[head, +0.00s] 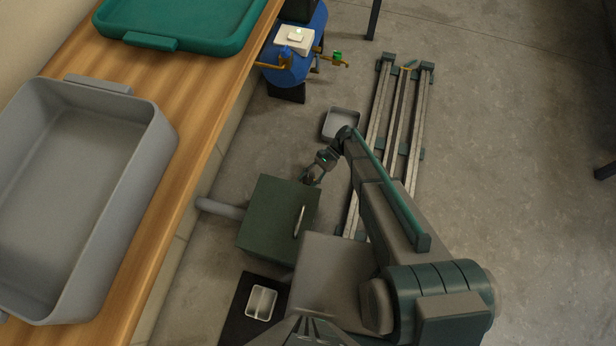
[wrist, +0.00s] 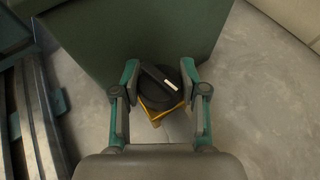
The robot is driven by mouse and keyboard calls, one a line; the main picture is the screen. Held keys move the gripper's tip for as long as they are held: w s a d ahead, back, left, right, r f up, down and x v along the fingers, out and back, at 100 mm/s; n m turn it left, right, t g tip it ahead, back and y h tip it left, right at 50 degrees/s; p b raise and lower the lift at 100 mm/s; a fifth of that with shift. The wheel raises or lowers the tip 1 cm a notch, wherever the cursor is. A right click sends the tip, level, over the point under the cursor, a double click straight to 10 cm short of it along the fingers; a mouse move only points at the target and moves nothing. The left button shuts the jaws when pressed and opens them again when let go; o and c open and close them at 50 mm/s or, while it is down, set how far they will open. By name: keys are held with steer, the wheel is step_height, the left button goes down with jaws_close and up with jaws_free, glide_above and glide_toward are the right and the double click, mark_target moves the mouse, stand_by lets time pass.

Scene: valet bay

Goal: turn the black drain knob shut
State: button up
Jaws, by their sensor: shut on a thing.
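The black drain knob (wrist: 161,88) shows in the middle of the wrist view, with a white mark along its raised grip. It sits on a yellow fitting (wrist: 160,110) beside a dark green box (wrist: 135,35). The box also stands on the floor in the head view (head: 268,222). My gripper (wrist: 160,78) has one finger on each side of the knob and is shut on it. In the head view my gripper (head: 309,181) is low at the box's far side, and the knob is too hidden there to make out.
A small grey tray (head: 341,124) lies on the floor beyond my gripper. Rails (head: 398,130) run to the right. A blue tank (head: 300,62) with brass fittings stands at the back. A wooden bench (head: 190,110) with a large grey tub (head: 150,190) is on the left.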

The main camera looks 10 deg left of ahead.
steer(key=n+g+h+p, duration=0.1)
steer(key=n+h+p, duration=0.1)
steer(key=n+g+h+p, duration=0.1)
steer(key=p, duration=0.1)
steer(key=shift+w+a+r+n+h, duration=0.1)
steer(key=shift+w+r+n+h, duration=0.05)
steer(key=shift+n+h, duration=0.25)
steer(key=n+h+p, duration=0.3)
steer(key=h, duration=0.1)
steer(key=shift+n+g, duration=0.3)
steer(key=n+t+h+p, duration=0.1)
steer(key=n+h+p, duration=0.2)
steer(key=n+h, duration=0.1)
steer(key=shift+h, duration=0.6)
steer(key=shift+n+t+h+p, duration=0.85)
steer(key=shift+n+t+h, duration=0.35)
steer(key=shift+n+h, duration=0.6)
steer(key=o, duration=1.2)
steer(key=shift+c, duration=0.2)
steer(key=shift+f, duration=0.2)
